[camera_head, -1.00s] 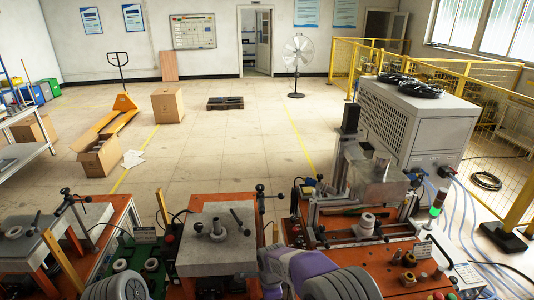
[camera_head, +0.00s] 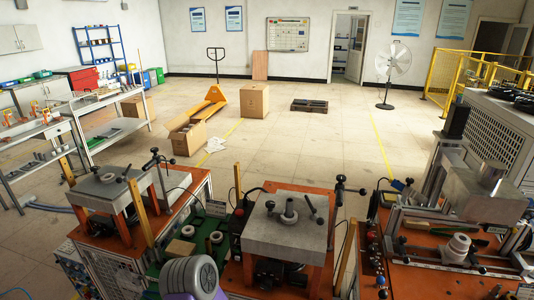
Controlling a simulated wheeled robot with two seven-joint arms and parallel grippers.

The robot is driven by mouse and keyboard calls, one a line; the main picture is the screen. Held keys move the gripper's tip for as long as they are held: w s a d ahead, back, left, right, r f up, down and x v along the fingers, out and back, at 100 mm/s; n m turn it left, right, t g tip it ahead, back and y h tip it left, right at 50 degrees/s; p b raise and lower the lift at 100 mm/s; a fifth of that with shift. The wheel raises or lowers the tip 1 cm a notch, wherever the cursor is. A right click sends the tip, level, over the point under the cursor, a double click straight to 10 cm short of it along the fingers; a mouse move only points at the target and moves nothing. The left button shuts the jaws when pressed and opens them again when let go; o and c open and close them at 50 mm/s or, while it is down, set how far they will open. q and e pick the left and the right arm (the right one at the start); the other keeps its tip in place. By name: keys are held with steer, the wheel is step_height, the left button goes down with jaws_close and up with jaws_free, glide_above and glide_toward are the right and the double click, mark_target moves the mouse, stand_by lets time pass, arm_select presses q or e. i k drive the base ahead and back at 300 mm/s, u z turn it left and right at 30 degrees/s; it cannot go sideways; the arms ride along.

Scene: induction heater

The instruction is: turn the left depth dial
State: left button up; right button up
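I cannot tell for sure which part is the left depth dial. The left station has a grey plate (camera_head: 98,194) on orange legs, with a black-knobbed lever (camera_head: 156,158) at its back right corner. One of my arm links (camera_head: 190,277), grey and purple, shows at the bottom, in front of the gap between these stations. Neither gripper is in view.
A right station with an orange top (camera_head: 420,246) carries a metal block (camera_head: 486,190) and a white round part (camera_head: 459,246). Metal shelving (camera_head: 115,128) stands at the left. A pallet jack (camera_head: 206,104), cardboard boxes (camera_head: 255,100) and a fan (camera_head: 392,60) stand behind on open floor.

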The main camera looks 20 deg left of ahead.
mark_target(98, 231)
steer(key=u, duration=1.9)
